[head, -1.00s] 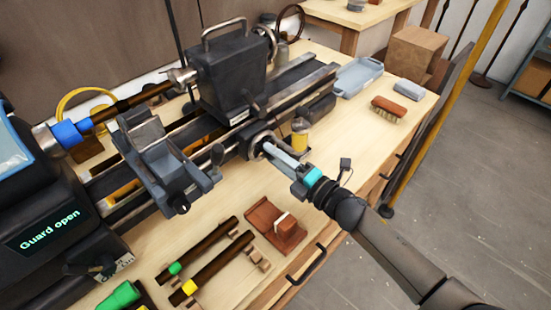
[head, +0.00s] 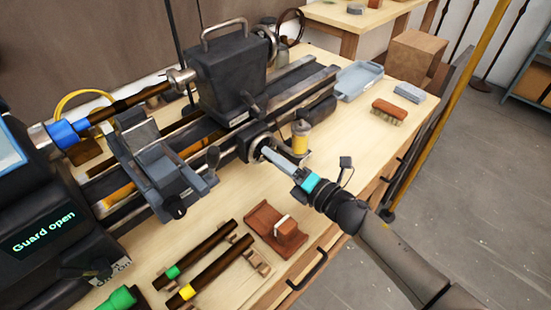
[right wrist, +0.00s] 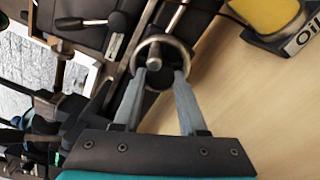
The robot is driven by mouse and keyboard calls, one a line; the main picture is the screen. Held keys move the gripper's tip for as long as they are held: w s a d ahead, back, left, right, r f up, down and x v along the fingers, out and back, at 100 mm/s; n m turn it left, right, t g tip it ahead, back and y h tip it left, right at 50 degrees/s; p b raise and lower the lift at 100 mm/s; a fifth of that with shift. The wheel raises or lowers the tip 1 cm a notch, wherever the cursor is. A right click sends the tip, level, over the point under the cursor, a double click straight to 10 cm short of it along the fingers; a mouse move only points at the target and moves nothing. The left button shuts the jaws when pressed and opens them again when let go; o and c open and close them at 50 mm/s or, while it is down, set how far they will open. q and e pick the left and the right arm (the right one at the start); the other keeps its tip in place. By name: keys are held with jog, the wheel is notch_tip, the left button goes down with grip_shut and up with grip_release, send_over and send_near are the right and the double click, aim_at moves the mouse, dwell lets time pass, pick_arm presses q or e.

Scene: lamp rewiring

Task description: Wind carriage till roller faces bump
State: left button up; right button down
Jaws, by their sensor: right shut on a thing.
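The dark carriage (head: 158,165) sits on the lathe bed, below the dark brown workpiece (head: 130,103), which runs from the blue-banded chuck end (head: 66,132) to the tailstock (head: 228,78). My right gripper (head: 270,150) is at the round handwheel (head: 252,142) on the front of the lathe. In the right wrist view its two grey fingers (right wrist: 158,78) reach the handwheel (right wrist: 184,51) and are shut on its knob or hub; which one I cannot tell. I cannot make out the roller or the bump. My left gripper is not in view.
A yellow oil can (head: 300,137) stands close behind my right gripper. Two dark spindles (head: 215,265) and a reddish-brown block (head: 277,230) lie in front on the bench. A brush (head: 389,112) and a grey-blue tray (head: 359,80) are at the right. A screen (head: 45,230) reads "Guard open".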

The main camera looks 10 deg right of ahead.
jog(key=shift+c, duration=2.3)
grip_release()
jog(key=v, duration=1.5)
jog(key=shift+b, duration=0.3)
